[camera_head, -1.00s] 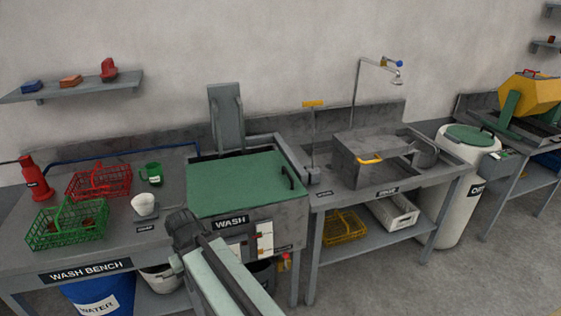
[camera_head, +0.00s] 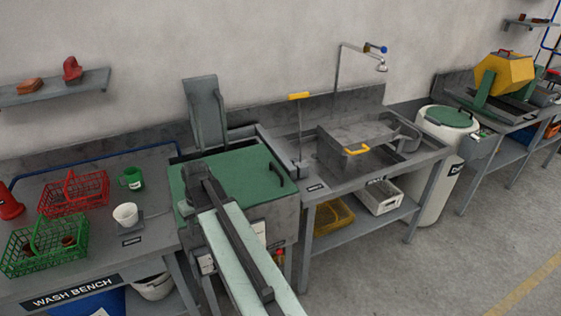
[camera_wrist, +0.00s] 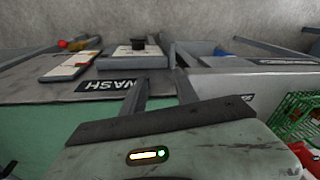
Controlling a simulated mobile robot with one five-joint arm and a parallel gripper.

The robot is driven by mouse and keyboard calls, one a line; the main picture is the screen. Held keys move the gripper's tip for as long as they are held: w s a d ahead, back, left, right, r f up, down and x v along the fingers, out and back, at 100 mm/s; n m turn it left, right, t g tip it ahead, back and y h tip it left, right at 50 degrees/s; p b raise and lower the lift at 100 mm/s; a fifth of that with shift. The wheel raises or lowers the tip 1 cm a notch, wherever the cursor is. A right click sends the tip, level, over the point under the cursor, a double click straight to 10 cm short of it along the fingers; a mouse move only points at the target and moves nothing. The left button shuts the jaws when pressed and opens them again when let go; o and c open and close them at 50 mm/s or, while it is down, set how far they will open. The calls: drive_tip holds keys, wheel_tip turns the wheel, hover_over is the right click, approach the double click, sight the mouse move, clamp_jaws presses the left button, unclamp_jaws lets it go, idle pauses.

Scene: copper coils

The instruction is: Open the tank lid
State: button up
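The green lid (camera_head: 237,170) lies flat and shut on the grey wash tank left of centre in the head view, with a dark handle (camera_head: 278,174) at its right side. My arm crosses the tank's front left, and its end hides part of the lid. In the wrist view my gripper (camera_wrist: 162,74) has two grey fingers with a clear gap and nothing between them. The green surface (camera_wrist: 30,138) at lower left is partly hidden by my gripper body. The WASH label (camera_wrist: 112,84) is on the tank front just beyond the fingers.
A wash bench at left holds a green basket (camera_head: 45,250), a red basket (camera_head: 73,196), a white cup (camera_head: 126,215) and a green mug (camera_head: 131,178). A sink table with a yellow-handled metal box (camera_head: 352,140) stands right of the tank. Floor at right is clear.

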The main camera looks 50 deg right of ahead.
drive_tip(key=shift+m+t, duration=0.9)
drive_tip(key=d+r+p, duration=0.1)
drive_tip(key=d+r, duration=0.1)
drive_tip(key=d, duration=0.5)
drive_tip(key=w+d+r+p, duration=0.1)
drive_tip(key=d+r, duration=0.1)
drive_tip(key=d, duration=0.4)
drive_tip(key=w+d+r+p, duration=0.1)
drive_tip(key=d+r, duration=0.1)
drive_tip(key=d, duration=0.5)
drive_tip(key=shift+d+r+p, duration=0.15)
drive_tip(key=shift+d+p, duration=0.2)
drive_tip(key=s+d+r+m+t+h+p, duration=0.1)
drive_tip(key=s+d+r, duration=0.15)
drive_tip(key=d, duration=0.75)
drive_tip(key=s+d+r+m+t+p, duration=0.1)
drive_tip(key=s+d+p, duration=0.15)
drive_tip(key=d, duration=0.75)
drive_tip(key=b+x, duration=0.7)
drive_tip(key=b, duration=0.1)
drive_tip(key=shift+s+a+f, duration=0.3)
drive_tip(key=shift+a+f, duration=0.05)
drive_tip(key=shift+a, duration=0.05)
drive_tip(key=shift+r, duration=0.15)
drive_tip(key=shift+c, duration=0.4)
clamp_jaws()
